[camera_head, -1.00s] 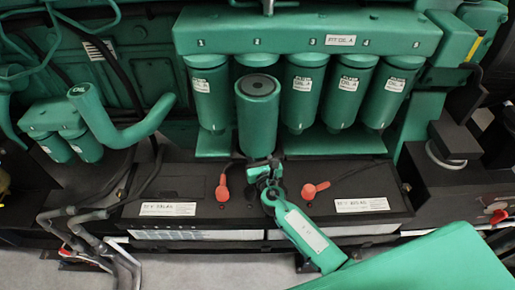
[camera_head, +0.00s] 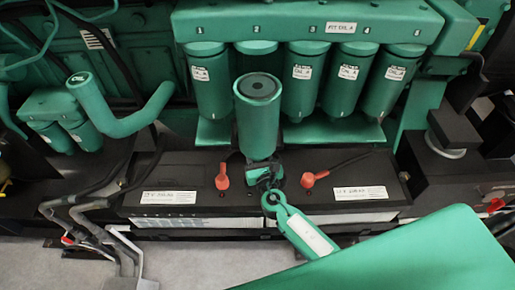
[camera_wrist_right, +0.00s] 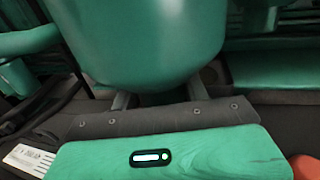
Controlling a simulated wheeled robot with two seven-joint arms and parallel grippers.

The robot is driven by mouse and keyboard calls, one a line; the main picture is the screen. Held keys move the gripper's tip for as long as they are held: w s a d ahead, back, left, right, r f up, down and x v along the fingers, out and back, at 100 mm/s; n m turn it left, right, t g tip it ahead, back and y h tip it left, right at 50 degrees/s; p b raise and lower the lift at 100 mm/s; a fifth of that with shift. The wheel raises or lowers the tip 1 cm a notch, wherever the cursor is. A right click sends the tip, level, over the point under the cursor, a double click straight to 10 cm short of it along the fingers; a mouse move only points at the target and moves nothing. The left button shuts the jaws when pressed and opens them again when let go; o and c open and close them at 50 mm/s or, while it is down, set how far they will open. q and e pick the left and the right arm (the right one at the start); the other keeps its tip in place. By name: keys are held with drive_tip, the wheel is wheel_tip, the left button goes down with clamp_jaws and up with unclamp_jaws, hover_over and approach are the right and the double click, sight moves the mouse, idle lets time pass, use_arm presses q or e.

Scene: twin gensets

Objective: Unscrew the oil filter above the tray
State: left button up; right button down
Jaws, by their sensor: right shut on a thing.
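A green cylindrical oil filter (camera_head: 257,128) stands upright in front of the filter row in the head view, its top showing a dark ring. My right gripper (camera_head: 262,172) is shut on its lower part; the fingertips are mostly hidden. In the right wrist view the filter (camera_wrist_right: 145,40) fills the upper middle, against the gripper fingers (camera_wrist_right: 158,98). It hangs clear of the green tray (camera_head: 330,134) under the row, on the near side. My left gripper is not in view.
Labelled filters such as the first (camera_head: 209,80) and fifth (camera_head: 398,82) hang under the green header (camera_head: 305,22). Black battery boxes with red-capped terminals (camera_head: 310,179) lie below my gripper. A curved green pipe (camera_head: 125,120) stands at left.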

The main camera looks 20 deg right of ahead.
drive_tip(key=s+a, duration=0.2)
drive_tip(key=s, duration=0.4)
drive_tip(key=shift+s+r, duration=0.2)
drive_tip(key=shift+s, duration=0.15)
idle(0.5)
